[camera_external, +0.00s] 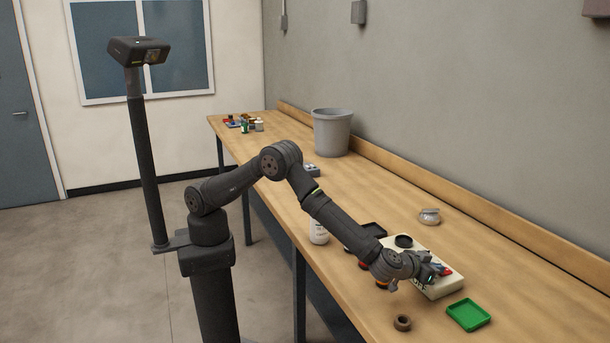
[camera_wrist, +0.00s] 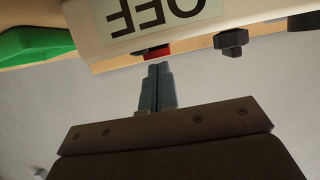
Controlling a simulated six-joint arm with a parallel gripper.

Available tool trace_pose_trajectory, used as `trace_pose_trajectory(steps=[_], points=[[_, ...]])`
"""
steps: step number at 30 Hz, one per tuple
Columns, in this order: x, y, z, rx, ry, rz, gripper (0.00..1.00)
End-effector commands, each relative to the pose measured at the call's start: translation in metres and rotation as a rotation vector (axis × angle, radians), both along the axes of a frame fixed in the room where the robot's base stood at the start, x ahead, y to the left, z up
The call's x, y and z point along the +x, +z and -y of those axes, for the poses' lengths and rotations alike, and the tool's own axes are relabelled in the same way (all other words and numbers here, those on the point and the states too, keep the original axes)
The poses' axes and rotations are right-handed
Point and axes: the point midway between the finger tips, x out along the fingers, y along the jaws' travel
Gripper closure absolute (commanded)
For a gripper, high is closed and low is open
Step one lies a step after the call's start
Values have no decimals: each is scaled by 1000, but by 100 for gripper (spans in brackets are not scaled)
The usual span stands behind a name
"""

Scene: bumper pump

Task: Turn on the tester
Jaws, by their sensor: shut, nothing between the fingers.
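The tester is a cream box (camera_external: 444,290) on the bench at the lower right, partly hidden by my arm. In the wrist view its body (camera_wrist: 88,22) crosses the top, with a display (camera_wrist: 165,12) reading OFF upside down. A small red switch part (camera_wrist: 156,54) shows at the tester's edge below the display, with a dark part beside it. My gripper (camera_wrist: 158,70) is shut and empty, its fingertips just short of the red part; I cannot tell whether they touch. In the external view my gripper (camera_external: 430,273) is over the tester.
A black knob (camera_wrist: 231,43) sticks out beside the red part. A green tray (camera_external: 468,314) lies right of the tester, and a brown ring (camera_external: 402,323) in front. A white bottle (camera_external: 318,232) and grey bin (camera_external: 332,132) stand farther back.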

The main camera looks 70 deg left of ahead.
Motion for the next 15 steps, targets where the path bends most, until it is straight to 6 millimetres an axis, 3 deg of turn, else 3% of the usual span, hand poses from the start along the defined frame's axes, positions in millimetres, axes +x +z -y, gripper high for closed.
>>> trace_pose_trajectory(steps=[5,9,15], points=[[0,0,0,0,0,0,100],[-3,-12,0,3,1,-1,100],[-2,-10,0,1,2,-1,100]])
